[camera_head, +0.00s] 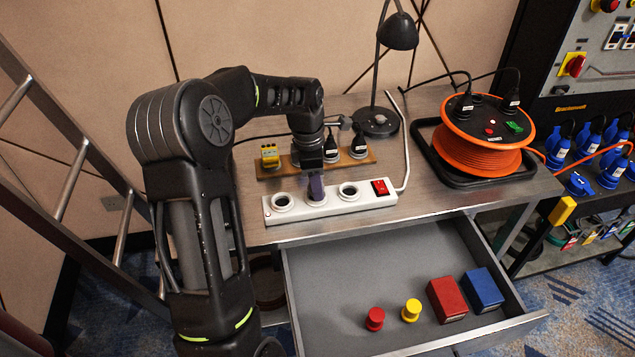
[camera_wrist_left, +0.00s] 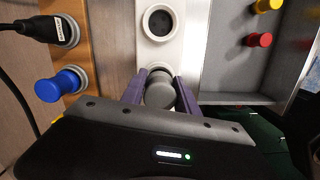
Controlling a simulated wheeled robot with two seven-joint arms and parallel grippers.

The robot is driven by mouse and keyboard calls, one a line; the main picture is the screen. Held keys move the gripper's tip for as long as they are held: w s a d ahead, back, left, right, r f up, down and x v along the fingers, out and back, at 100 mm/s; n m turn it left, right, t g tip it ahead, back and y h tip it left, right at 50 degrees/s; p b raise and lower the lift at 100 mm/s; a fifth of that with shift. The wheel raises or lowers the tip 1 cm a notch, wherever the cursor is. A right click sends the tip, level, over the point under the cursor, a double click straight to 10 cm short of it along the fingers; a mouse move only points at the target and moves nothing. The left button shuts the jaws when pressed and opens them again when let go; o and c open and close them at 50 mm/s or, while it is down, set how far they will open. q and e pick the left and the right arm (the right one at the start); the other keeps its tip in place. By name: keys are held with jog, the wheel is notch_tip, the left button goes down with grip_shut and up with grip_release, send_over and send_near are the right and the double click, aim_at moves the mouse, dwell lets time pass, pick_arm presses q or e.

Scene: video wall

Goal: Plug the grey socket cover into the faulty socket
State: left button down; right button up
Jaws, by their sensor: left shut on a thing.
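The white power strip (camera_head: 300,207) lies along the table's front edge, with three round sockets and a red switch (camera_head: 380,187). My left gripper (camera_head: 316,190) points down over the strip's middle socket. In the left wrist view its purple fingers (camera_wrist_left: 160,88) are shut on the sides of the round grey socket cover (camera_wrist_left: 159,94). The cover sits over the strip, and I cannot tell whether it is seated. The right-hand socket (camera_head: 348,191) is empty and also shows in the wrist view (camera_wrist_left: 160,22). The left-hand socket (camera_head: 282,202) is empty. My right gripper is out of view.
Behind the strip, a wooden board (camera_head: 268,172) holds a yellow plug (camera_head: 270,154), black plugs (camera_head: 359,146) and a blue plug (camera_wrist_left: 62,85). A desk lamp (camera_head: 377,122) and orange cable reel (camera_head: 480,155) stand farther back and right. The open drawer (camera_head: 375,255) holds red, yellow and blue pieces.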

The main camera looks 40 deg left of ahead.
pick_arm(q)
jog(key=shift+f+b, duration=0.35)
jog(key=shift+f, duration=0.2)
jog(key=shift+s+d, duration=0.1)
jog(key=shift+r+p, duration=0.4)
jog(key=shift+p, duration=0.1)
jog(key=shift+r+p, duration=1.5)
jog(key=shift+r, duration=0.65)
